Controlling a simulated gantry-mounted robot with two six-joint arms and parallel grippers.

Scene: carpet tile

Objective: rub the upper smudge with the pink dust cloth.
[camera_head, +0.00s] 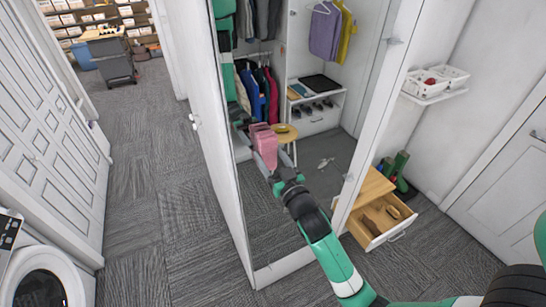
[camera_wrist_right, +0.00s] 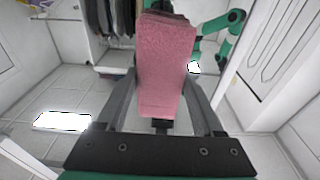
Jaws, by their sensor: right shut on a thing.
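The pink dust cloth (camera_head: 266,148) is held up, folded, in front of the tall white-framed panel (camera_head: 247,215). It also fills the middle of the right wrist view (camera_wrist_right: 165,65). My right gripper (camera_head: 276,174) is shut on the cloth, with its fingers on either side in the wrist view (camera_wrist_right: 161,112). I cannot tell whether the cloth touches the panel. A pale streaky mark (camera_head: 325,163) shows right of the cloth; I cannot tell if it is a smudge on the panel. I cannot make out the upper smudge. My left gripper is not in view.
Hanging clothes (camera_head: 262,92) and shelves show within the frame. A wooden unit with an open drawer (camera_head: 382,220) stands right of the frame, near my right arm. A washing machine (camera_head: 42,285) is at lower left. Carpet (camera_head: 165,215) left of the panel is clear.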

